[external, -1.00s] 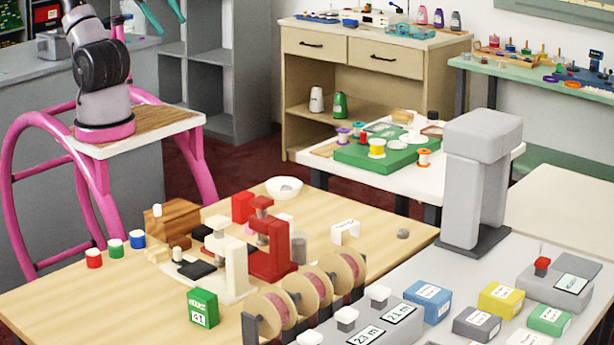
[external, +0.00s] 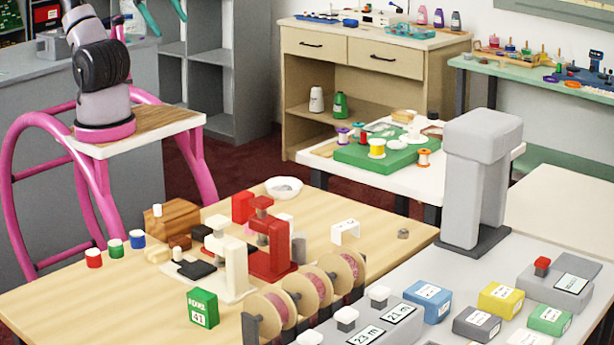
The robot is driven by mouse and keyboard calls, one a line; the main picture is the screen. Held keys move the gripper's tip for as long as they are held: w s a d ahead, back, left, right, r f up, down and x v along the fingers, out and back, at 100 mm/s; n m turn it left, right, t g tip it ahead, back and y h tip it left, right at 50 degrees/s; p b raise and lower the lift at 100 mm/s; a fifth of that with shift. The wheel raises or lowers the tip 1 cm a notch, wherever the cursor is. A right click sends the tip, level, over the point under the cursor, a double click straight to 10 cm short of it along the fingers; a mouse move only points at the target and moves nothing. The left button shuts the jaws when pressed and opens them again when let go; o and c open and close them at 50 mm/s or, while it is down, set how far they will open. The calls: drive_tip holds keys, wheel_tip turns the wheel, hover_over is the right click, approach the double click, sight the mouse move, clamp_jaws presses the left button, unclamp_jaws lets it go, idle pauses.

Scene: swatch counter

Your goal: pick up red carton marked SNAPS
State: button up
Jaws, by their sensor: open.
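A red carton (external: 243,207) stands upright on the wooden table, behind and left of the red press. No lettering on it can be read from this side, so I cannot confirm the SNAPS mark. My gripper (external: 171,28) shows only as two teal fingers at the top edge, spread apart with nothing between them. It is high up, well to the left of and away from the red carton. The rest of the gripper is out of the picture.
A red press (external: 270,250) and a cream press (external: 236,265) stand close in front of the carton. A wooden block (external: 172,219) is to its left and a white bowl (external: 284,188) behind right. A green carton (external: 203,308) and ribbon spools (external: 268,310) are nearer the camera.

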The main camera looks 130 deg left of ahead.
drive_tip(key=m+g+y, duration=0.9)
hover_over(235, 203)
drive_tip(key=w+d, duration=0.2)
drive_tip(key=d, duration=0.3)
wheel_tip(235, 203, down, 34)
drive_tip(key=f+m, duration=0.1)
drive_tip(key=f, duration=0.2)
drive_tip(key=s+f+m+t+y, duration=0.1)
drive_tip(key=f, duration=0.3)
drive_tip(key=f+m+y, duration=0.1)
drive_tip(key=f+m, duration=0.1)
drive_tip(key=f, duration=0.1)
drive_tip(key=shift+s+a+f, duration=0.3)
drive_tip(key=shift+s, duration=0.1)
drive_tip(key=shift+s+a+f, duration=0.1)
drive_tip(key=shift+a+f, duration=0.05)
drive_tip(key=shift+f, duration=0.2)
drive_tip(key=shift+y, duration=0.3)
drive_tip(key=x, duration=0.5)
drive_tip(key=shift+a, duration=0.1)
drive_tip(key=shift+x, duration=2.65)
drive_tip(key=shift+w+f, duration=0.1)
drive_tip(key=shift+w, duration=0.25)
clamp_jaws()
